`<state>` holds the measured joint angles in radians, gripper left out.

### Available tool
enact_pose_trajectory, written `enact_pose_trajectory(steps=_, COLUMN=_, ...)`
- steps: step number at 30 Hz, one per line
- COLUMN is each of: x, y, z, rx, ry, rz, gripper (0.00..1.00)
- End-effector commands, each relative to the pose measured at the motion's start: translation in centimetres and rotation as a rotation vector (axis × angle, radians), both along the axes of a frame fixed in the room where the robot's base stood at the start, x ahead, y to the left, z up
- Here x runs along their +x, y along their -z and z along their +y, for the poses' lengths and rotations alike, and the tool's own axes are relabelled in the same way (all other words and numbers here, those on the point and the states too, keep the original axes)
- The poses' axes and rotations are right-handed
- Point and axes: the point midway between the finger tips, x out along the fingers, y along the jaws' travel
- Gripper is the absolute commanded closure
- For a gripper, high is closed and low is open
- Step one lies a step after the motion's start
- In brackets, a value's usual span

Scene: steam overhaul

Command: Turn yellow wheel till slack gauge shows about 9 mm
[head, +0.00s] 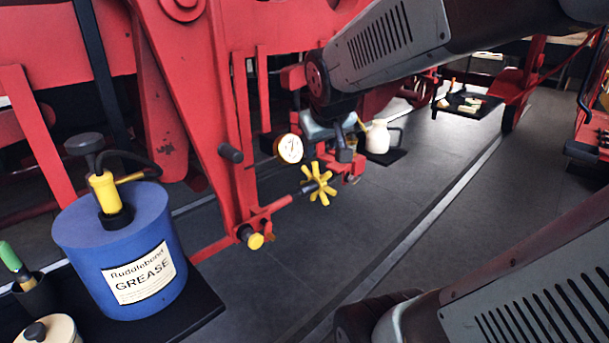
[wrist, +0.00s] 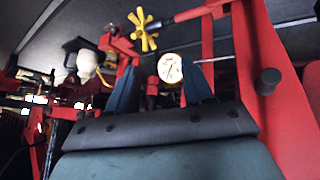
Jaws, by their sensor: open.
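The yellow wheel (head: 318,184) has several spokes and sits on a rod at the lower end of the red frame. It also shows in the wrist view (wrist: 145,31), at the top. The slack gauge (head: 289,149) is a round white dial just above and left of the wheel; it also shows in the wrist view (wrist: 170,68). Its reading is too small to tell. My gripper (head: 344,147) is in front of the red frame, right of the gauge and above the wheel, apart from the wheel. In the wrist view its two fingers (wrist: 163,88) are spread and nothing is between them.
A blue grease drum (head: 124,245) with a yellow pump stands on a dark table at the left. The red frame (head: 215,120) rises beside the wheel. A cream jug (head: 378,137) stands behind my gripper. The grey floor right of the wheel is clear.

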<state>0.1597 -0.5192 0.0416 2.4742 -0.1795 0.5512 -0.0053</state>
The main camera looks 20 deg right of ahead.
Motion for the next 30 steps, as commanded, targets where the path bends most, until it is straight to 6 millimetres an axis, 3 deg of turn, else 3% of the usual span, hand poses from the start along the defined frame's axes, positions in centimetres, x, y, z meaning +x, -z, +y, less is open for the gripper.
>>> enact_pose_trajectory(steps=6, x=6.8, y=2.2, z=-4.2, rx=-0.106, ry=-0.032, rz=-0.072, gripper=0.49)
enact_pose_trajectory(steps=15, x=14.3, y=6.8, z=-9.0, rx=-0.176, ry=-0.142, rz=-0.175, gripper=0.49)
enact_pose_trajectory(steps=21, x=17.8, y=10.7, z=-11.6, rx=-0.163, ry=-0.234, rz=-0.254, gripper=0.49)
enact_pose_trajectory(steps=30, x=20.8, y=16.9, z=-14.3, rx=-0.06, ry=-0.36, rz=-0.413, gripper=0.49)
